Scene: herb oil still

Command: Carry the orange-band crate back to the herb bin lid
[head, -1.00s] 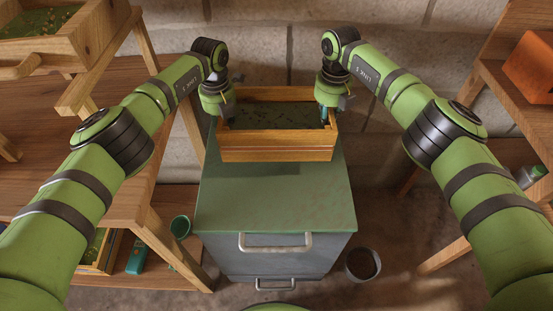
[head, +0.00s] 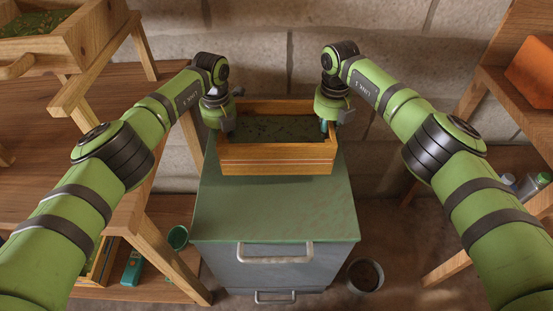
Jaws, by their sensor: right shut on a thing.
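The wooden crate (head: 275,158) with a thin orange band along its front is level over the far part of the green herb bin lid (head: 275,208). Dark green herbs lie in it. I cannot tell whether its underside touches the lid. My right gripper (head: 325,127) is shut on the crate at its right end. My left gripper (head: 224,125) is at the crate's left end, pointing down; its fingertips are mostly hidden, so its grip is unclear. The near part of the lid is bare.
The grey bin has a pale handle (head: 275,255) in front. A pot (head: 365,276) stands on the floor to its right. Wooden shelves flank both sides, with another herb crate (head: 70,40) at upper left and an orange box (head: 532,72) at right. A block wall is close behind.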

